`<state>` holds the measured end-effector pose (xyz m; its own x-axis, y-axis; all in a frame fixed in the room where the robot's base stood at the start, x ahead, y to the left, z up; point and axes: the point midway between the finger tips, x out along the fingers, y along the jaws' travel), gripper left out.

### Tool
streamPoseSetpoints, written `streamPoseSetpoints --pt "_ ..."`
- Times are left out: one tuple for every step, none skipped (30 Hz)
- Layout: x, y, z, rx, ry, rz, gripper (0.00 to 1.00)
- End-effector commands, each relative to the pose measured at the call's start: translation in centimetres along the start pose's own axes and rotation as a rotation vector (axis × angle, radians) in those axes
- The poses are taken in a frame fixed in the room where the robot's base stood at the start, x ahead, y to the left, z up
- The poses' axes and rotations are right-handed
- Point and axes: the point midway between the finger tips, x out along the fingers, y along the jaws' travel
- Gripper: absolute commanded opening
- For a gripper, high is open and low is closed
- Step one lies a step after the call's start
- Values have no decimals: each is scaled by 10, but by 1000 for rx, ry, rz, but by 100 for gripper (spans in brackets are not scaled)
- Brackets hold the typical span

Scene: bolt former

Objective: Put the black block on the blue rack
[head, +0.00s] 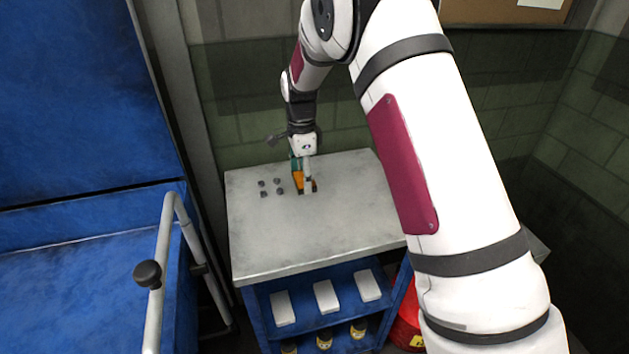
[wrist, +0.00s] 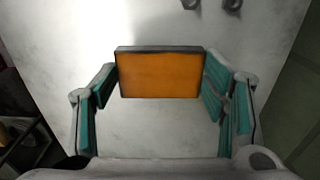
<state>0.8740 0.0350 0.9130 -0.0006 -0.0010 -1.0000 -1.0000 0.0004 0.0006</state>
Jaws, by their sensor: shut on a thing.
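My gripper (head: 304,184) is low over the back of a grey worktop in the head view. In the wrist view my gripper (wrist: 160,78) has its green-padded fingers closed on the two ends of a block (wrist: 160,75). The block has an orange face and a dark edge, and its other sides are hidden. In the head view the block (head: 298,180) is small and partly covered by the fingers. I cannot tell whether it touches the worktop. The blue rack (head: 303,300) appears to be the blue shelving under the worktop, holding white boxes on its upper shelf.
Several small dark parts (head: 263,194) lie on the worktop (head: 320,230) left of my gripper. Yellow-topped items (head: 324,340) stand on the lower shelf. A red container (head: 407,322) is right of the rack. A grey handrail (head: 163,255) and blue machine (head: 80,100) are left. The worktop's front is clear.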

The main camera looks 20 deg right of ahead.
Motion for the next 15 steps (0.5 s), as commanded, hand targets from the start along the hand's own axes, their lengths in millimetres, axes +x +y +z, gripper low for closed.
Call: streamPoseSetpoints --pt "1 -5 -10 4 -1 -1 16" --pt "1 -7 -15 4 -1 -2 16" --pt "1 -10 -20 2 -1 -3 16" --pt "2 -12 -24 2 -1 -3 16" --pt "2 -13 -27 1 -1 -3 16" --pt "2 -15 -30 1 -1 -3 16" --pt "3 -16 -32 0 -1 -2 16" --pt "3 -16 -33 0 -1 -2 16" --pt "3 -17 -34 0 -1 -2 16" --pt "4 -17 -35 0 -1 -2 16" --pt "5 -17 -35 0 -1 -1 16" --pt "8 -17 -36 0 -1 -1 16" --pt "10 -17 -35 0 -1 -1 16" --pt "14 -16 -35 0 -1 0 16" --pt "19 -16 -36 0 -1 1 16"
